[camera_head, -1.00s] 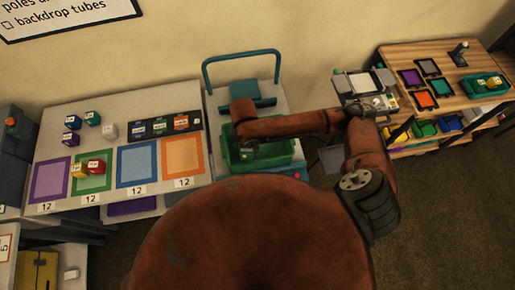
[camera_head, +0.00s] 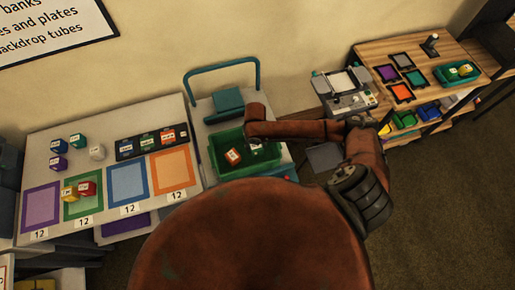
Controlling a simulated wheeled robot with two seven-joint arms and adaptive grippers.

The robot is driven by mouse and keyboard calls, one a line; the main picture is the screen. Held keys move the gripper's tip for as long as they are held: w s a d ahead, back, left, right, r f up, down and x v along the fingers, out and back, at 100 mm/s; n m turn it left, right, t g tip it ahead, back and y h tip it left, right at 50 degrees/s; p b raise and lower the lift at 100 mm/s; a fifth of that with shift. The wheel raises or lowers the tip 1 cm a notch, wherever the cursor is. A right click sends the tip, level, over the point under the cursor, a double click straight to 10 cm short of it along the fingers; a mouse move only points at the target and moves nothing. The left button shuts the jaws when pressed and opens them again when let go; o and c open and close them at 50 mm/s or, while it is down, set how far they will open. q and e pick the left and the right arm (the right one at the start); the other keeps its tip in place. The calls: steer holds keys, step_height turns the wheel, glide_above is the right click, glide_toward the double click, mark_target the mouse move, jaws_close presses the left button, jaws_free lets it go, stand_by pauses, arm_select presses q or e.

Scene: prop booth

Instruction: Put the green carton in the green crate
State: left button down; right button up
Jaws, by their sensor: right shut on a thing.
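The green crate (camera_head: 217,152) stands on a grey cart in the middle of the head view. A red-orange carton (camera_head: 233,157) with a white label lies inside it. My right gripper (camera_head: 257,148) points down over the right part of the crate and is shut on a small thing. That thing is dark and mostly hidden by the gripper, so I cannot tell its colour. A teal-green carton (camera_head: 77,140) stands at the back of the left table, well away from the gripper. My left gripper is not in view.
The left table (camera_head: 45,130) holds purple, white, yellow and red cartons, coloured mats and a dark tray (camera_head: 152,141). The cart has a teal handle (camera_head: 222,67) behind the crate. A wooden bench (camera_head: 455,48) with trays stands to the right. Floor is open at lower right.

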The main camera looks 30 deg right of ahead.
mark_target(258, 149)
steer(key=shift+w+d+f, duration=0.15)
steer(key=shift+d+f, duration=0.3)
steer(key=shift+f, duration=0.1)
steer(key=shift+d+f, duration=0.15)
steer(key=shift+f, duration=1.55)
steer(key=shift+f, duration=0.2)
steer(key=o, duration=1.2)
step_height(258, 149, up, 12)
steer(key=shift+r, duration=0.2)
